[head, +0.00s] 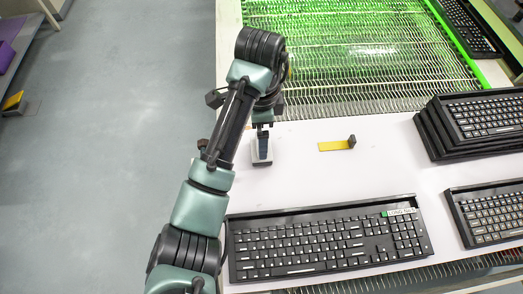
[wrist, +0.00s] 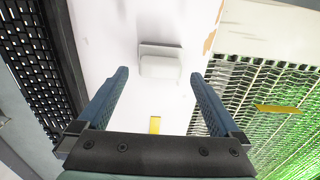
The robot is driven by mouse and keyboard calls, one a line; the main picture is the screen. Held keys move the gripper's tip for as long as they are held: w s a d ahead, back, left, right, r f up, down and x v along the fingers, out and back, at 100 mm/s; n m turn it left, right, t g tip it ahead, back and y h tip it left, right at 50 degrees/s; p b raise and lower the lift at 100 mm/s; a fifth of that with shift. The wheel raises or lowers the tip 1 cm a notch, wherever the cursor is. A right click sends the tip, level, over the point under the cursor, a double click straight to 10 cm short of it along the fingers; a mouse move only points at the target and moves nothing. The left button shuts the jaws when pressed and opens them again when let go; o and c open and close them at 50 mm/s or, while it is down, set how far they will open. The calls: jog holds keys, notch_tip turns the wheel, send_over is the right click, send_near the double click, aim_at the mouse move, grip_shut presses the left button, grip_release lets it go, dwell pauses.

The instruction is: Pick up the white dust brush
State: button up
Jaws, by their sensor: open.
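The white dust brush (wrist: 160,66) shows in the wrist view as a small pale block with a flat, greyish strip along its upper edge. It lies on the white table top. In the head view the brush (head: 262,160) is near the table's left edge, partly hidden by my gripper (head: 264,140). My gripper points down over it. In the wrist view my gripper (wrist: 160,76) is open, with its blue fingers on either side of the brush's near end and clear gaps to both. Whether the fingers are down at its height is unclear.
A black keyboard (head: 325,240) lies at the table front. More keyboards (head: 485,118) are stacked at right. A yellow strip with a dark end (head: 334,146) lies to the brush's right. A green-lit slatted conveyor (head: 350,55) is behind. The table between brush and strip is clear.

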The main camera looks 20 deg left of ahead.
jog(key=shift+f, duration=3.45)
jog(key=c, duration=1.3)
notch_tip(320, 180, up, 10)
jog(key=shift+r+p, duration=0.1)
jog(key=shift+p, duration=0.6)
jog(key=o, duration=1)
jog(key=c, duration=0.9)
jog(key=shift+d, duration=0.1)
jog(key=shift+c, duration=0.4)
